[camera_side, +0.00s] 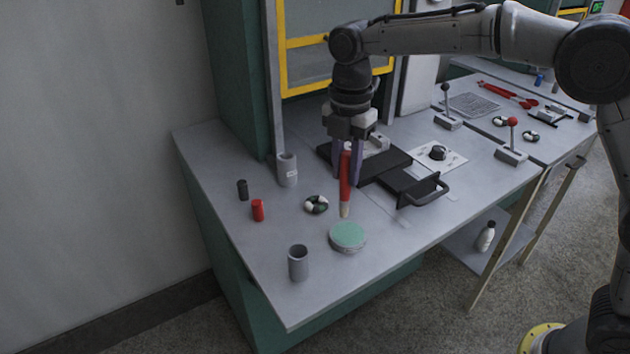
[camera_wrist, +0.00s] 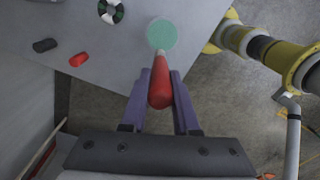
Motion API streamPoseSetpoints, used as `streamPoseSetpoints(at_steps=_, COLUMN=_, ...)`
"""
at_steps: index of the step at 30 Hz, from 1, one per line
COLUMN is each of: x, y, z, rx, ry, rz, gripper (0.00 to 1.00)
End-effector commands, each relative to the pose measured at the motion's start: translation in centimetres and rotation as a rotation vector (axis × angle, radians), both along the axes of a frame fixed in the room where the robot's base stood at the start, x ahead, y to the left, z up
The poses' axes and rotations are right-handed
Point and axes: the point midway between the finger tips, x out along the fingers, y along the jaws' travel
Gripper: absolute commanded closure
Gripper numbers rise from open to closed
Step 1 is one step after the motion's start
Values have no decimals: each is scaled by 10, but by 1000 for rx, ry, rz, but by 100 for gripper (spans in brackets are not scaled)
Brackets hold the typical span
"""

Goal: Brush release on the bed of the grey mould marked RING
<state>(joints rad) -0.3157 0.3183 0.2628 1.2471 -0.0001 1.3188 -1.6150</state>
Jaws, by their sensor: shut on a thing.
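My gripper (camera_side: 347,178) is shut on a red-handled brush (camera_side: 345,190), which hangs nearly upright with its pale tip down. The tip is close to the far edge of a round grey pot or pad with a green top (camera_side: 347,234); I cannot tell if they touch. In the wrist view the red handle (camera_wrist: 160,92) lies between my purple fingers (camera_wrist: 161,76), with the green disc (camera_wrist: 161,33) beyond it. A grey cylinder with a small white label (camera_side: 288,172) stands at the back left. Its lettering is too small to read, and I cannot make out RING anywhere.
An open grey cup (camera_side: 298,263) stands near the front edge. A red cylinder (camera_side: 258,210), a black one (camera_side: 242,190) and a black-and-white ring (camera_side: 316,204) are on the left. A black plate (camera_side: 400,160) and a handled black slide (camera_side: 412,188) lie behind and right of the brush.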

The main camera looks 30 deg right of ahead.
Motion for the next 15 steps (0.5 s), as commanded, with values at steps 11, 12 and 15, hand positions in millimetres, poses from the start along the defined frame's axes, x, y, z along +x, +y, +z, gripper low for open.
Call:
streamPoseSetpoints(at_steps=11, x=3, y=-21, z=-10, rx=1, ry=-4, rz=-47, gripper=100)
streamPoseSetpoints(at_steps=12, x=2, y=-21, z=-14, rx=1, ry=-3, rz=-47, gripper=100)
streamPoseSetpoints(at_steps=15, x=2, y=-21, z=-25, rx=1, ry=-3, rz=-46, gripper=100)
